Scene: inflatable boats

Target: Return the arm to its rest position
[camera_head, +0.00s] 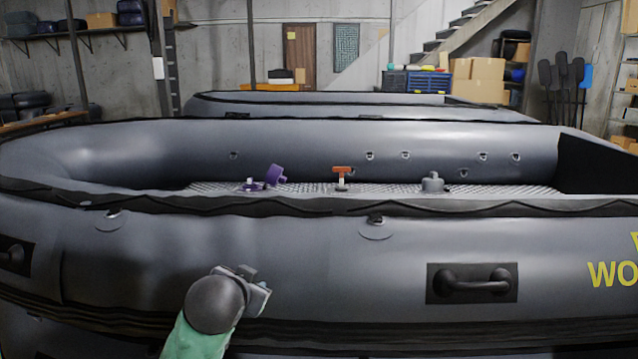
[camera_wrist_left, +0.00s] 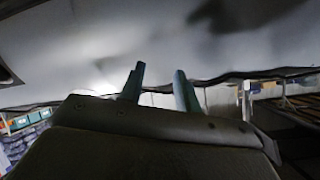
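My left arm comes in at the bottom, left of centre, in the head view. Its gripper (camera_head: 256,287) is in front of the near side tube of the grey inflatable boat (camera_head: 330,250); its fingers are mostly hidden there by the wrist. In the left wrist view the left gripper (camera_wrist_left: 159,76) has its two fingers apart, with nothing between them. A large grey surface fills the background beyond the fingers. I cannot tell whether the gripper touches the boat. My right gripper is not in view.
On the boat's floor stand a purple valve-like piece (camera_head: 274,175), an orange-handled piece (camera_head: 341,174) and a grey knob (camera_head: 432,182). A black carry handle (camera_head: 473,284) is on the near tube, right of my left arm. A second boat (camera_head: 350,105) lies behind.

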